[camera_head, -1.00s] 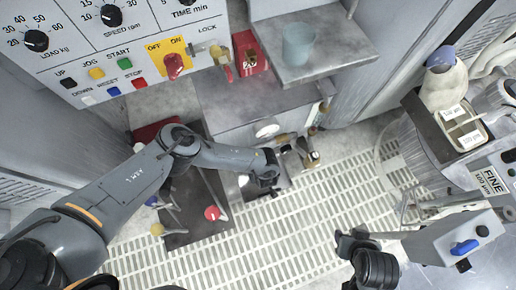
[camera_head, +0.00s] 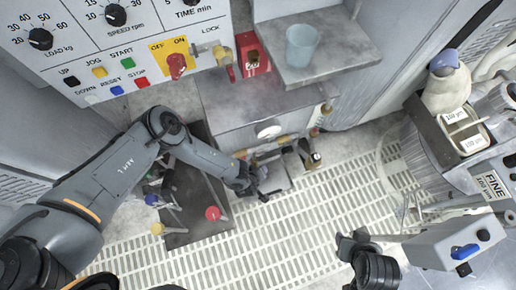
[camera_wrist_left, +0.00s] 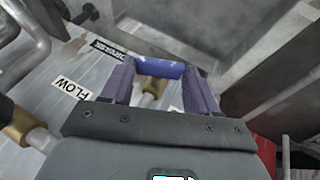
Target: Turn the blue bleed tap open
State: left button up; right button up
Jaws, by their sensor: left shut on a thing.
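The blue bleed tap (camera_wrist_left: 160,68) shows in the left wrist view as a blue bar lying across between the fingertips of my left gripper (camera_wrist_left: 158,78). The fingers are shut on it, one at each end. A brass stem (camera_wrist_left: 150,92) shows just below the bar. In the head view my left gripper (camera_head: 258,192) is low over the pipework at the foot of the machine and hides the tap there. My right gripper (camera_head: 354,240) hangs over the floor grating, apart from the tap; its jaw gap is unclear.
A FLOW label (camera_wrist_left: 70,91) and brass fitting (camera_wrist_left: 22,128) lie beside the tap. Red (camera_head: 212,213), blue (camera_head: 151,200) and yellow (camera_head: 157,229) knobs are on the left. A blue cup (camera_head: 301,45) stands on the shelf. The floor grating (camera_head: 300,235) is clear.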

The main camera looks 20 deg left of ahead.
pick_arm(q)
jog(key=shift+s+a+f+t+h+p, duration=0.1)
jog(key=shift+s+a+t+h+p, duration=0.1)
jog(key=shift+t+h+p, duration=0.5)
jog(key=shift+n+h, duration=0.3)
jog(key=o, duration=1.1)
jog(key=shift+c, duration=0.2)
jog(key=shift+b, duration=0.4)
